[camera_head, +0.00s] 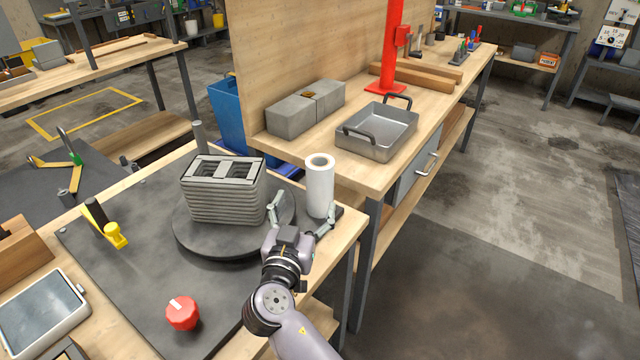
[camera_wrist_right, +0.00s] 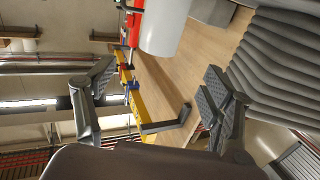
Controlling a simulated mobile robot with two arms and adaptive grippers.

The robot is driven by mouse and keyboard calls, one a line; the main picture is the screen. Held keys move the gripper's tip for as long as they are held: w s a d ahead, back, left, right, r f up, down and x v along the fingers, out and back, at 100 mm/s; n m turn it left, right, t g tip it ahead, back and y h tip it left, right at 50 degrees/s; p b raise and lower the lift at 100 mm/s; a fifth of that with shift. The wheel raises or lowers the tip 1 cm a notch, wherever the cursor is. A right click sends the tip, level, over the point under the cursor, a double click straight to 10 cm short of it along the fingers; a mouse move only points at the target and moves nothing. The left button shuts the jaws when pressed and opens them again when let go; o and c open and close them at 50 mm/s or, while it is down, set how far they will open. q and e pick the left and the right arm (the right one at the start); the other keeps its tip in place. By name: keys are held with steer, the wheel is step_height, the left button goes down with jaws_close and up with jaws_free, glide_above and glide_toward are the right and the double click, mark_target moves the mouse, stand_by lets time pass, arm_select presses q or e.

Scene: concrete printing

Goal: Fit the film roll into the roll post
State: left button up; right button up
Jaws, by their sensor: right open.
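The film roll (camera_head: 320,188) is a white upright cylinder with a hollow core, at the right edge of the dark worktop, beside the round turntable. My right gripper (camera_head: 301,214) is open and empty, with its fingers spread just short of the roll. The right wrist view shows the white roll (camera_wrist_right: 166,28) ahead of the two open fingers (camera_wrist_right: 152,98). A slim grey upright post (camera_head: 198,136) stands behind the turntable; I cannot tell for sure that it is the roll post. What lies under the roll is partly hidden. My left gripper is not in view.
A ribbed grey printed block (camera_head: 222,190) stands on the turntable (camera_head: 190,238), close to the left of my right gripper. A red knob (camera_head: 182,312) is at the front. A yellow-handled tool (camera_head: 112,232) lies left. A metal tray (camera_head: 378,138) sits on the bench behind.

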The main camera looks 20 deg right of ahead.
mark_target(317, 176)
steer(key=p+x, duration=0.1)
steer(key=x, duration=1.3)
steer(key=shift+p, duration=0.3)
steer(key=shift+c, duration=0.3)
jaws_close()
